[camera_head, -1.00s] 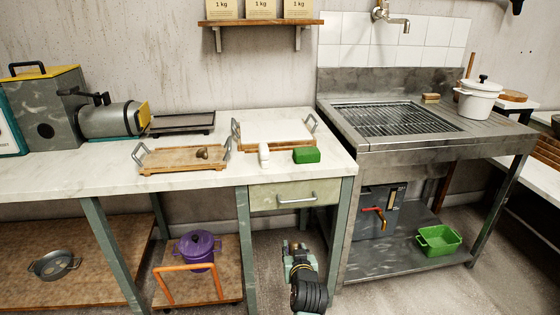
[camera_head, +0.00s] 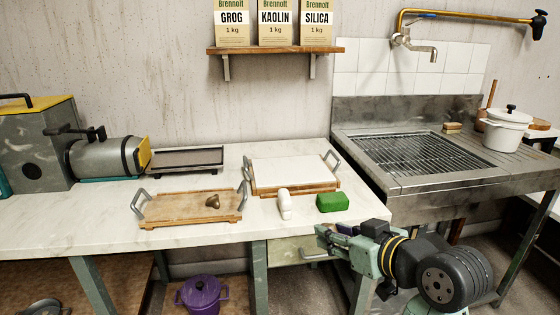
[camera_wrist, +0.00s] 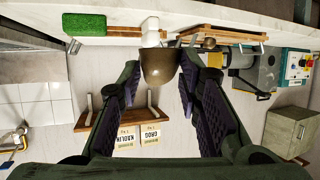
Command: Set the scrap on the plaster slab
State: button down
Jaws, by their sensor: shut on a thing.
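The plaster slab (camera_head: 292,171) is a white flat block on a wooden board with grey handles, towards the back of the bench; its top is bare. My gripper (camera_wrist: 158,72) is shut on a smooth olive-brown lump, apparently the scrap (camera_wrist: 158,66), between its fingertips in the wrist view. A similar small brown lump (camera_head: 212,201) lies on a wooden tray.
The wooden tray (camera_head: 165,212) with handles stands left of the slab. A white rounded object (camera_head: 284,205) and a green block (camera_head: 332,202) stand in front of the slab, near the bench (camera_head: 90,230) edge. A steel sink (camera_head: 420,155) stands to the right.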

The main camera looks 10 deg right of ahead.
aim_at(275, 169)
jog(key=i+j, duration=0.25)
jog(key=i, duration=0.2)
jog(key=i+j, duration=0.3)
jog(key=i, duration=0.15)
